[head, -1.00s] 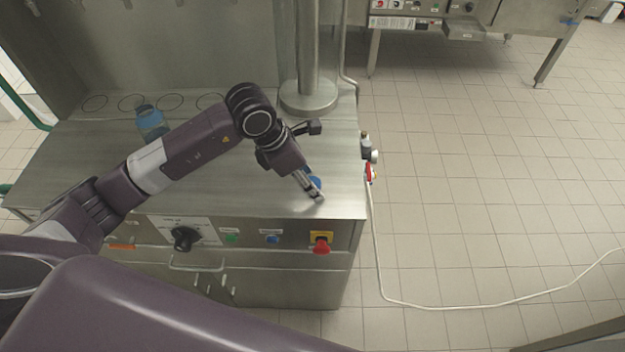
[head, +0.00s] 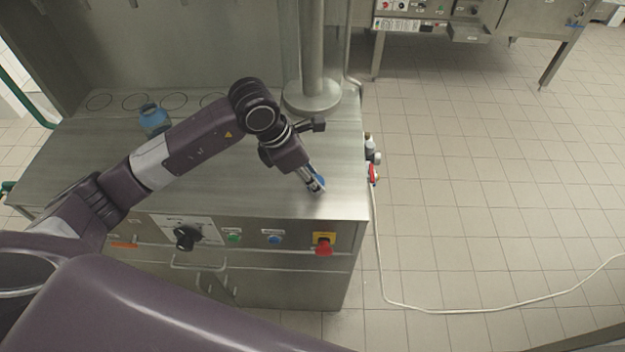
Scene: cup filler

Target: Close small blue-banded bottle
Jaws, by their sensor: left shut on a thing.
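The blue-banded bottle (head: 154,119) stands upright on the steel counter at the left, near the row of ring marks. My left arm passes in front of its lower right side. My left gripper (head: 316,187) is low over the counter's right front part, well to the right of the bottle. It is shut on a small blue thing (head: 319,181), which looks like a cap and is partly hidden by the fingers. My right gripper is not in view.
A steel column on a round base (head: 311,97) rises behind the gripper. The counter front carries a black knob (head: 187,238), coloured buttons and a red emergency stop (head: 323,246). Valves (head: 372,155) stick out at the right edge. Bare counter lies between bottle and gripper.

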